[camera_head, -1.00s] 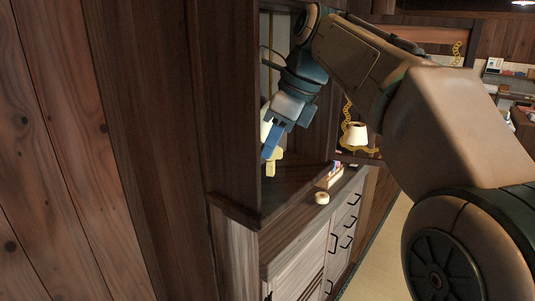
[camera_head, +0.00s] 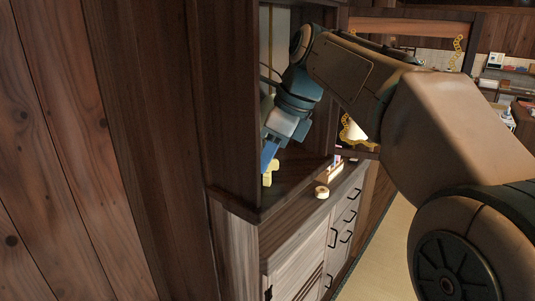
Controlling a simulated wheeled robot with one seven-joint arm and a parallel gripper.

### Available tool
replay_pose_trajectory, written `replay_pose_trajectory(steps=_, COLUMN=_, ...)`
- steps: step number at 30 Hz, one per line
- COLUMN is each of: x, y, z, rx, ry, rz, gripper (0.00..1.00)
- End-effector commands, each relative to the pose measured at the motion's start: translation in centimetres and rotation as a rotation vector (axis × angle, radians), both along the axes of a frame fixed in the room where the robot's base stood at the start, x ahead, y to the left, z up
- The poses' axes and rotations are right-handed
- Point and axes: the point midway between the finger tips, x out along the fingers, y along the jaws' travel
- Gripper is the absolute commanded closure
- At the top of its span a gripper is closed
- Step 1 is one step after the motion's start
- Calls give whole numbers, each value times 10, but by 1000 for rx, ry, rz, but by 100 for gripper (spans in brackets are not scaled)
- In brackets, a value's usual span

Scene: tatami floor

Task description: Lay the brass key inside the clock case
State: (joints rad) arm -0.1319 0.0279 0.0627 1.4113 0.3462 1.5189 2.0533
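The clock case (camera_head: 233,120) is the tall dark wooden case left of centre, standing on the cabinet. Its open side shows a dark floor and a paler back. My gripper (camera_head: 269,158) points down inside the opening, with its blue fingers partly cut off by the case's front edge. A yellow piece, which looks like the brass key (camera_head: 270,174), sticks out below the fingertips, just above or at the case floor. I cannot tell whether it touches the floor. My gripper appears shut on it, though the contact is hidden.
A cabinet (camera_head: 316,245) with black handles carries the case. On its top are a small round pale object (camera_head: 322,192) and a small box with coloured items (camera_head: 336,170). A pale lamp (camera_head: 353,130) stands behind, partly covered by my arm. Plank wall fills the left.

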Motion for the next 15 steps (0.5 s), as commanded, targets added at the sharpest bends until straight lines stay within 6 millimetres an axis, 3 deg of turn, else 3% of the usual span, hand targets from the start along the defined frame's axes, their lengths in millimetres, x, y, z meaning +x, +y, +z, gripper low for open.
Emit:
replay_pose_trajectory(steps=8, x=0, y=0, z=4, rx=0, ry=0, rz=0, gripper=74)
replay_pose_trajectory(steps=15, x=-2, y=-12, z=35, rx=1, ry=-4, rz=-2, gripper=74)
